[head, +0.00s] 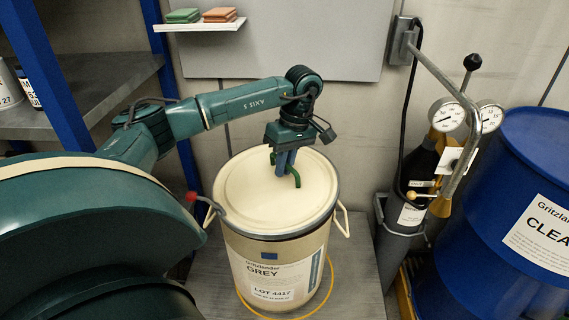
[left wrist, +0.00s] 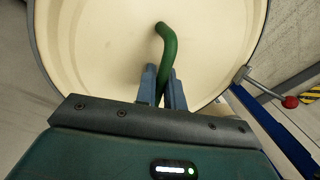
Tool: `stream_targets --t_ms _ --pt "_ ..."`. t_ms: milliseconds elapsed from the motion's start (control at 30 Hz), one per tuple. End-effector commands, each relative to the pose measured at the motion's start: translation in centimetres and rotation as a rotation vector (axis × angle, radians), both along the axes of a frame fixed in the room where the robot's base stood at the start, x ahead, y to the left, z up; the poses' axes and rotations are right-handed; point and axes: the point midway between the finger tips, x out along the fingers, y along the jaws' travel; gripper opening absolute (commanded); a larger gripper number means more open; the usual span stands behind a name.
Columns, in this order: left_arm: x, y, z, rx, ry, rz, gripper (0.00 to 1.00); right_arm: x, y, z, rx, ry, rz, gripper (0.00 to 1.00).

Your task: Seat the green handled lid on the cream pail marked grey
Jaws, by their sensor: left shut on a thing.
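The cream pail (head: 277,270) marked GREY stands upright on the grey floor plate in the head view. The cream lid (head: 250,200) with a green handle (head: 295,178) lies over the pail's mouth; a dark band shows around its edge. I cannot tell whether it is fully down. My left gripper (head: 285,163) points down over the lid, its blue fingers shut on the green handle. In the left wrist view, the handle (left wrist: 168,50) runs between the fingers (left wrist: 164,88) and the lid (left wrist: 100,45) fills the background. My right gripper is not in view.
A lever with a red knob (head: 191,196) sticks out at the pail's left rim. A wire bail ear (head: 342,220) is at its right. A blue drum (head: 530,200) and a pump with gauges (head: 447,117) stand at right. Grey shelves (head: 90,90) are at left.

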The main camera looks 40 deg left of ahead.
Motion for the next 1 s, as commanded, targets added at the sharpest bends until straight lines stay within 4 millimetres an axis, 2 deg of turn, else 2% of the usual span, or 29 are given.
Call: stream_targets --t_ms 600,633,700,1000 --pt "0.0 0.0 -1.2 0.000 0.000 0.000 0.00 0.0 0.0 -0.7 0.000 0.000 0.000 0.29" --pt "0.0 0.0 -1.1 0.000 -0.001 0.000 0.13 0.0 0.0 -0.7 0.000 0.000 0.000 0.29" --pt "0.0 0.0 -1.1 0.000 0.000 0.000 0.18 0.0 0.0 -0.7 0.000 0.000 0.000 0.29" --pt "0.0 0.0 -1.2 0.000 0.002 0.000 0.19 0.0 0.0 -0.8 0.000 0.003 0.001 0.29"
